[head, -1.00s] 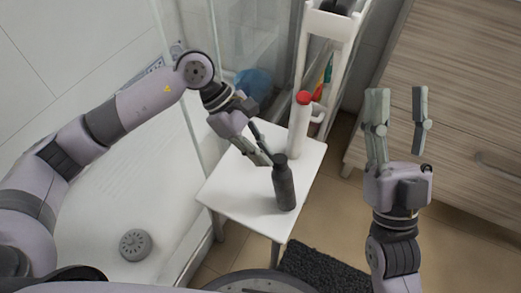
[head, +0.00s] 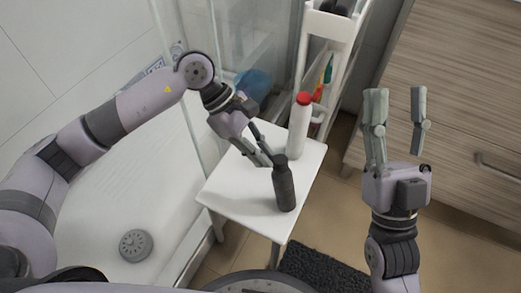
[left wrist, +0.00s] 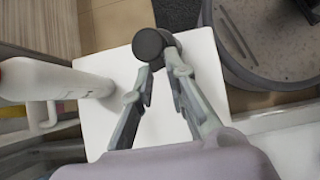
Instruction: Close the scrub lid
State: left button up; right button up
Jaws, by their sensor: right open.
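A dark grey bottle (head: 285,186) with a round dark cap (head: 280,160) stands upright on the small white table; I take it for the scrub. My left gripper (head: 267,158) comes down from the upper left, its fingertips right at the cap. In the left wrist view the cap (left wrist: 149,44) shows at the tips of the left gripper (left wrist: 159,62), whose fingers lean inward with a gap between them. Contact is not clear. Whether the lid is fully seated cannot be told. My right gripper (head: 398,108) is open and empty, right of the table.
A white bottle with a red cap (head: 299,128) stands at the back of the white table (head: 238,190); it also shows in the left wrist view (left wrist: 40,80). A white shelf cart (head: 331,25) is behind, a wooden cabinet (head: 460,90) to the right. A dark mat (head: 318,268) lies in front.

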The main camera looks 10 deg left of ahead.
pick_arm(q)
jog(key=o, duration=0.8)
jog(key=shift+r, duration=0.1)
notch_tip(320, 180, up, 10)
dwell(0.3)
